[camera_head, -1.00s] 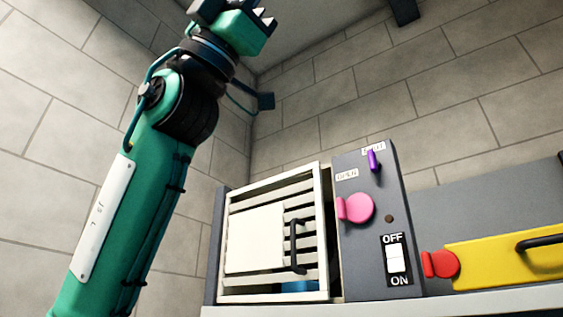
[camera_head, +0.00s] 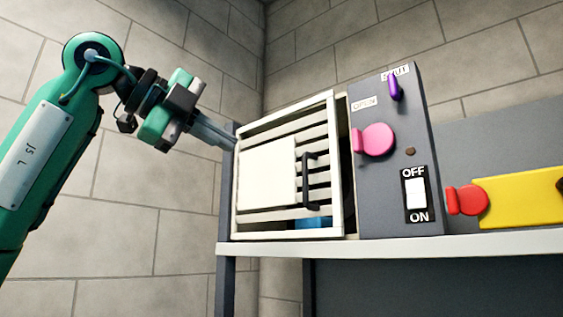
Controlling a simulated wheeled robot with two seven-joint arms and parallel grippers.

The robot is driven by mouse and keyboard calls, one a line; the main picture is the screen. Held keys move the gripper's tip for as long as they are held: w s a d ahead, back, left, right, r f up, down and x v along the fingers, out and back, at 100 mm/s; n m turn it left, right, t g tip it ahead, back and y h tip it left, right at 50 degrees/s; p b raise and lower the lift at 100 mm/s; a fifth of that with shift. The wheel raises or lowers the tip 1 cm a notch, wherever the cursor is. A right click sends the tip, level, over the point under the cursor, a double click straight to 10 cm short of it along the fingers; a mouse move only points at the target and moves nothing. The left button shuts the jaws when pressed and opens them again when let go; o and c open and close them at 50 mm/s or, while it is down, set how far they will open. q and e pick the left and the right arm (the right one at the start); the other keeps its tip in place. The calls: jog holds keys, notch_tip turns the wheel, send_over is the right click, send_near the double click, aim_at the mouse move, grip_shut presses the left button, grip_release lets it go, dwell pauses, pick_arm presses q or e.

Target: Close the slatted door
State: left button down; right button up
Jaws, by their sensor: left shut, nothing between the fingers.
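The slatted door (camera_head: 320,133) has a cream frame, horizontal slats, a plain square plate (camera_head: 267,172) and a black upright handle (camera_head: 306,180) near its right side. It stands slightly ajar, with a dark gap along its right edge beside the grey control panel. A blue thing (camera_head: 313,222) shows behind the lower slats. My left gripper (camera_head: 232,143) is shut and empty. Its fingers point right, with the tips at the upper left edge of the door's cabinet; I cannot tell whether they touch it. My right gripper is out of view.
The control panel (camera_head: 390,215) carries a pink knob (camera_head: 374,140), a purple lever (camera_head: 395,87) and an OFF/ON switch (camera_head: 415,193). A red knob (camera_head: 467,200) and a yellow panel (camera_head: 520,202) are further right. A pale shelf (camera_head: 400,246) runs beneath.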

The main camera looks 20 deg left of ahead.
aim_at(295, 172)
pick_arm(q)
jog(key=r+p+x, duration=0.1)
jog(key=p+x, duration=0.5)
jog(key=x, duration=0.7)
jog(key=shift+w+d+f+p, duration=0.15)
jog(key=shift+w+d+p, duration=0.15)
jog(key=shift+w+p, duration=0.15)
jog(key=shift+w+d+n+t+y+b, duration=0.3)
jog(key=shift+w+d+n+y+b, duration=0.25)
jog(key=shift+b, duration=0.6)
jog(key=shift+a, duration=0.1)
jog(key=b+v, duration=0.5)
jog(key=v, duration=0.9)
